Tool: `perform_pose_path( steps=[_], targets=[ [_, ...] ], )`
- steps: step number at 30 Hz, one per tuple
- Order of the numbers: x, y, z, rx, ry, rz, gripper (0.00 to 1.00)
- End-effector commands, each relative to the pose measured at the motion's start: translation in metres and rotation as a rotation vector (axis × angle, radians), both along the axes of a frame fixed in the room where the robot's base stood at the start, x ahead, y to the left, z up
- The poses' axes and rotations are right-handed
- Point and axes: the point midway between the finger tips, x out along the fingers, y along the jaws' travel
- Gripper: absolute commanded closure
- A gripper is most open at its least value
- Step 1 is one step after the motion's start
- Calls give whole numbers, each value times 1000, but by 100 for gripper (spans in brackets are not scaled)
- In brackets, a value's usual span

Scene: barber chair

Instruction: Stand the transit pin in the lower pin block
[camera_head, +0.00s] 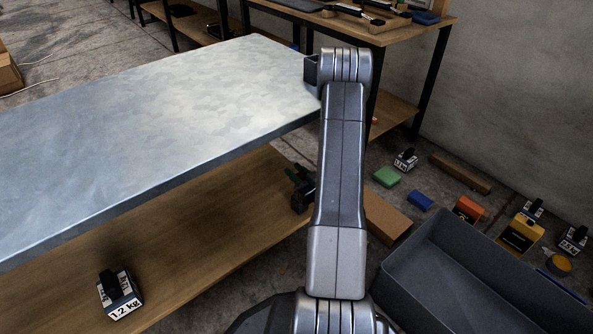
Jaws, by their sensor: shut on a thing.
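My arm rises from the bottom of the head view to an elbow near the table's right corner. My gripper does not show; the arm beyond the elbow is hidden or out of frame. I cannot make out the transit pin or the lower pin block here. A small dark thing with green parts (300,190) shows just left of my arm, by the lower shelf's right end. My arm partly covers it and I cannot tell what it is.
A bare metal-topped table (150,130) fills the left, above a wooden shelf (200,235) bearing a 1.2 kg weight (119,294). A grey bin (470,280) stands at right. Beyond it lie a green block (387,177), a blue block (420,201) and weights. A workbench (400,35) stands behind.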

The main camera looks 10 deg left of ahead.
Motion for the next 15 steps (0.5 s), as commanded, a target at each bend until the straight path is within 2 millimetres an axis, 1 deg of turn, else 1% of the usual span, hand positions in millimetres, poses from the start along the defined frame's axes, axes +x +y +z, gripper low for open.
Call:
perform_pose_path(
  steps=[1, 2, 3, 5, 6, 15],
  targets=[
    [0, 0, -1, 1, -1, 0, 100],
    [0, 0, -1, 1, -1, 0, 73],
    [0, 0, -1, 0, -1, 0, 65],
    [0, 0, -1, 1, -1, 0, 53],
    [0, 0, -1, 1, -1, 0, 51],
    [-1, -1, -1, -1, 1, -1, 51]
  ],
)
